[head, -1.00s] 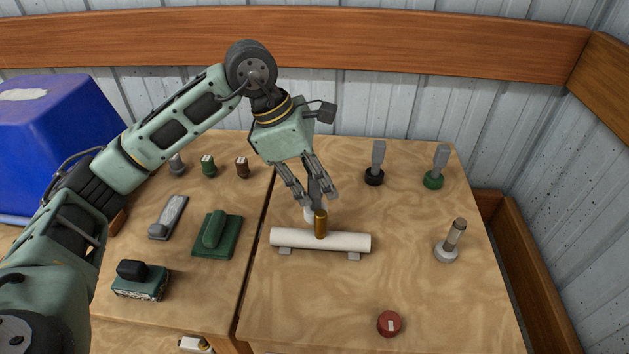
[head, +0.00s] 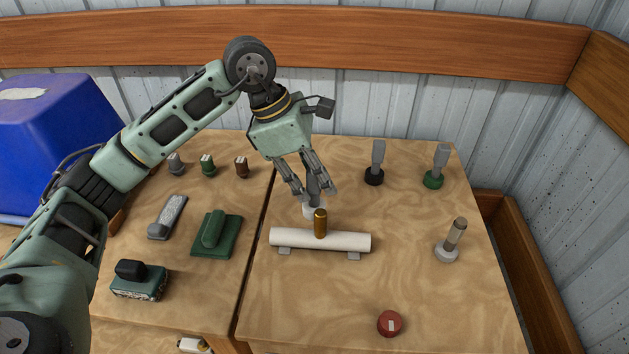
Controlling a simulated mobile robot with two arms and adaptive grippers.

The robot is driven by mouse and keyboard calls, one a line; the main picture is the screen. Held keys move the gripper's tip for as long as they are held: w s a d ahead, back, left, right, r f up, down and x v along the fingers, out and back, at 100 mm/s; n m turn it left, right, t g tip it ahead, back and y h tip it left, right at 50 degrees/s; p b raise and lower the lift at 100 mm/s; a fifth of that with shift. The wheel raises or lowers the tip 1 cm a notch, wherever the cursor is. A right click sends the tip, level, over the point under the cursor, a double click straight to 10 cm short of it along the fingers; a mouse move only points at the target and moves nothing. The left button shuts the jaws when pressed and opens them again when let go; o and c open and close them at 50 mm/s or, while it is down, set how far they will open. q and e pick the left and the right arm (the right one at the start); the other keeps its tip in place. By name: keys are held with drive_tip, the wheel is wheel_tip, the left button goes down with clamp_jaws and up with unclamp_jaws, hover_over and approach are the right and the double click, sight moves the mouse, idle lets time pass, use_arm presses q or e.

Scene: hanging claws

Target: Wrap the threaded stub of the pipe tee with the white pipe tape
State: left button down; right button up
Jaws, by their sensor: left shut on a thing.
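The pipe tee is a white horizontal pipe (head: 290,239) on two small grey feet, in the middle of the right-hand table. Its brass-coloured threaded stub (head: 320,223) stands upright from the pipe's middle. My left gripper (head: 313,194) is shut on a grey handle (head: 313,183), just behind the stub. The white pipe tape (head: 308,210) is at the handle's lower end, beside and behind the stub, partly hidden by it. I cannot tell whether the tape touches the stub. No white wrap shows on the stub's visible side. My right gripper is not in view.
A red disc (head: 389,323) lies near the front. Green tools (head: 215,235) and small capped pieces occupy the left table; a blue bin (head: 55,130) stands far left.

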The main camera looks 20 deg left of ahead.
use_arm(q)
drive_tip(key=shift+w+a, duration=0.8)
drive_tip(key=shift+w, duration=0.35)
drive_tip(key=shift+s+a+f, duration=0.1)
drive_tip(key=shift+s+a, duration=0.1)
drive_tip(key=s+a+b, duration=0.2)
drive_tip(key=s+b, duration=0.3)
drive_tip(key=s, duration=0.4)
drive_tip(key=s+d, duration=0.3)
drive_tip(key=d, duration=0.6)
drive_tip(key=shift+s, duration=0.4)
